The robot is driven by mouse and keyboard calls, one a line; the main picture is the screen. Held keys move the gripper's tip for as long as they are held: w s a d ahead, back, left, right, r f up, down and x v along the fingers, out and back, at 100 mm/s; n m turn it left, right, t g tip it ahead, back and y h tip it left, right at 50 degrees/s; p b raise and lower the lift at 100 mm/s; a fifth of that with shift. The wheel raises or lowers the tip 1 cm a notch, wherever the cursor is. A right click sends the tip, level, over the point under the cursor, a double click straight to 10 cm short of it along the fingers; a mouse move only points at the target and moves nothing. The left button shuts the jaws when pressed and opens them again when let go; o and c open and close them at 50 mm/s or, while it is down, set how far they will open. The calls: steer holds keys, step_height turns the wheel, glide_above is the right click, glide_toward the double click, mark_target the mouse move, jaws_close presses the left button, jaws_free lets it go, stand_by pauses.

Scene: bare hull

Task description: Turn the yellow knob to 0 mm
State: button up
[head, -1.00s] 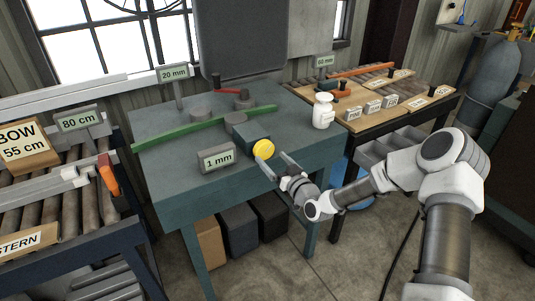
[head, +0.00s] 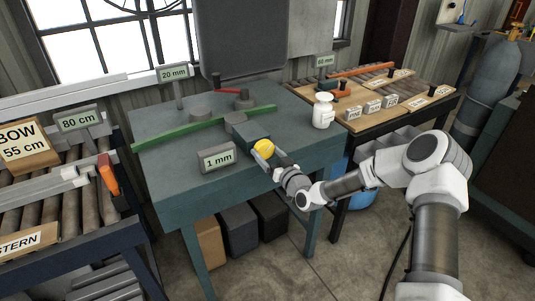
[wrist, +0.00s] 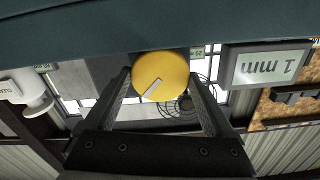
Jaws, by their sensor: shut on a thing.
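The yellow knob (head: 264,148) faces the front of the teal bench, on the end of a dark block (head: 247,131). In the wrist view the knob (wrist: 160,76) is a yellow disc with a pale pointer line slanting across its lower left part. My gripper (head: 265,153) is at the knob from the front, its two fingers on either side of it. The wrist view shows the fingers (wrist: 160,88) closed on the knob's sides. A grey display (head: 219,158) left of the knob reads "1 mm"; it shows upside down in the wrist view (wrist: 267,66).
A "20 mm" sign (head: 174,74) stands at the back of the teal bench (head: 185,185). A green bar (head: 185,133) lies across the bench behind the knob. A white bottle (head: 323,111) stands at the bench's right side. A roller table (head: 60,215) is at the left.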

steer(key=shift+c, duration=0.5)
steer(key=shift+f+b, duration=0.1)
steer(key=shift+b, duration=0.35)
steer(key=shift+n+b, duration=0.3)
steer(key=shift+n, duration=0.1)
steer(key=n+b, duration=0.1)
steer(key=b, duration=0.1)
steer(key=n+b, duration=0.3)
steer(key=b, duration=0.1)
steer(key=shift+a+f+n+b, duration=0.1)
steer(key=shift+f+n+b, duration=0.15)
steer(key=shift+n+b, duration=0.1)
steer(key=n+b, duration=0.2)
steer(key=b, duration=0.2)
steer(key=shift+r+n, duration=0.1)
steer(key=shift+n, duration=0.15)
steer(key=shift+r+n+b, duration=0.15)
steer(key=shift+n+b, duration=0.35)
steer(key=shift+b, duration=0.1)
steer(key=o, duration=1.1)
steer(key=shift+r, duration=0.1)
